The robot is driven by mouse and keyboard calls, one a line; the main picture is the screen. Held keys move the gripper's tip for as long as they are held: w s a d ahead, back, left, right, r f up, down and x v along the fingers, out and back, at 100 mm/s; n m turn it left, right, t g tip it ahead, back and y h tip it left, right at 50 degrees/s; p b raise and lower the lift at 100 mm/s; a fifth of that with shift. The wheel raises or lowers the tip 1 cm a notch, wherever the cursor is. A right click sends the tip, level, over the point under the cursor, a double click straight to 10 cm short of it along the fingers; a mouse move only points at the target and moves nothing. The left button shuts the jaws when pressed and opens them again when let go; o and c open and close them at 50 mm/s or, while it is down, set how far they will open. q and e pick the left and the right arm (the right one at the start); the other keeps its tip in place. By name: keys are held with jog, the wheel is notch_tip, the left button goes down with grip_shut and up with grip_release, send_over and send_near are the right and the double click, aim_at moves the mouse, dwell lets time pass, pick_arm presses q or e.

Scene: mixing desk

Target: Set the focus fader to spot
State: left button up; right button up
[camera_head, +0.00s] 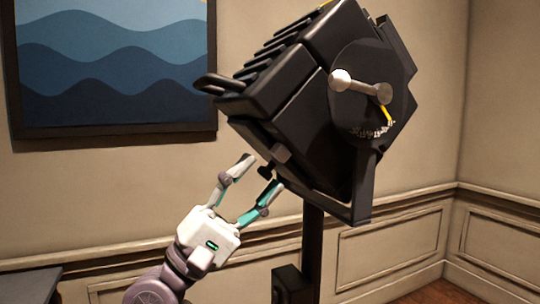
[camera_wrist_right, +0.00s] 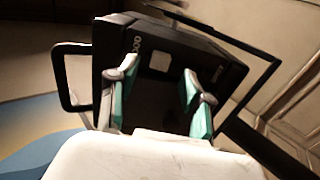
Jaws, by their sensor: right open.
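A black stage lamp (camera_head: 295,85) hangs tilted on a dark stand. In the wrist view the right gripper (camera_wrist_right: 159,80) faces the lamp's dark underside (camera_wrist_right: 175,50). A partly covered label ending in "OOD" (camera_wrist_right: 137,43) is at left and a small blurred label (camera_wrist_right: 217,74) at right. My left gripper is out of view.
A round side plate with a pale-ended handle (camera_head: 360,86) and a yellow pointer (camera_head: 387,114) is on the lamp's right side. A yoke bar (camera_head: 364,185) and stand post (camera_head: 313,240) are close to the right gripper. A wave picture (camera_head: 110,65) hangs behind.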

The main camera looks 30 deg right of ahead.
aim_at(276, 158)
jog(key=shift+x, duration=1.75)
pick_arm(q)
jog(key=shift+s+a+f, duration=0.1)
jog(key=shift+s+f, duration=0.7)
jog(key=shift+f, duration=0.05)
pick_arm(e)
grip_shut()
